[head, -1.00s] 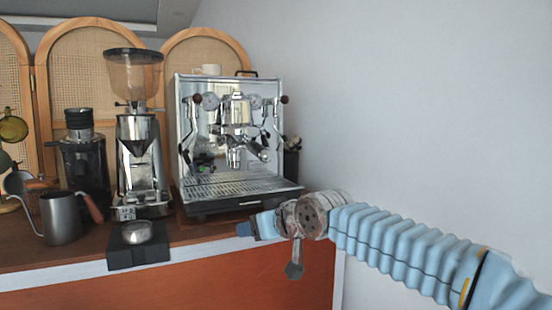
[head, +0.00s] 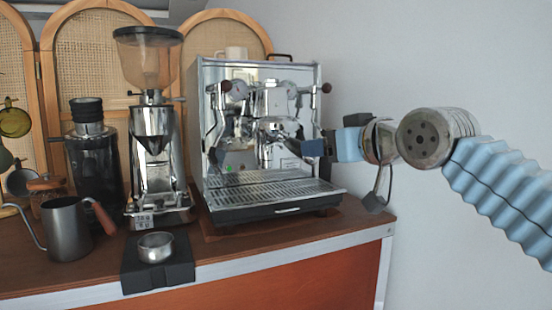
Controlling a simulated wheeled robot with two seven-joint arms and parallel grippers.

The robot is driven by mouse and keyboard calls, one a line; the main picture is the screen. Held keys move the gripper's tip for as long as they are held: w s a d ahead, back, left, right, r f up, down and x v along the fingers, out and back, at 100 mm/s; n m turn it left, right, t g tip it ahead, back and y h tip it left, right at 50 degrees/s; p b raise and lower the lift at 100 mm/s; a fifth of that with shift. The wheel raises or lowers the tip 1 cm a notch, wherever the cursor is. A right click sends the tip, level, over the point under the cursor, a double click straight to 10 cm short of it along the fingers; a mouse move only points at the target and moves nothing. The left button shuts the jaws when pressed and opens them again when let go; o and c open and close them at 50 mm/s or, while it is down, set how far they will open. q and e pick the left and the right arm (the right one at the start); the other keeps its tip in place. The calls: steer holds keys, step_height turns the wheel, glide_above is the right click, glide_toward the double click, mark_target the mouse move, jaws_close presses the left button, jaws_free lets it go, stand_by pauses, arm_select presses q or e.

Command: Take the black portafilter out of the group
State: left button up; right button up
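The espresso machine (head: 222,150) stands on the counter with its group (head: 273,100) at the front. The portafilter (head: 268,150) sits under the group, above the drip tray. Its black handle points toward the right, and its end is hard to make out behind my fingers. My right gripper (head: 312,148) reaches in from the right, with its dark fingertips at the handle, in front of the machine's right side. The view is too small to tell whether the fingers are apart or closed on the handle. My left gripper is not in view.
A grinder (head: 152,140) and a black grinder (head: 92,160) stand left of the machine. A grey kettle (head: 67,230) is at the left. A metal cup (head: 155,247) sits on a black mat (head: 180,270) at the counter's front edge. A white cup (head: 236,53) is on the machine.

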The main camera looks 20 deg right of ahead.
steer(key=p+x, duration=0.1)
steer(key=x, duration=0.6)
steer(key=shift+w+f, duration=0.15)
steer(key=shift+w, duration=0.05)
steer(key=shift+w, duration=0.1)
jaws_close()
stand_by(0.4)
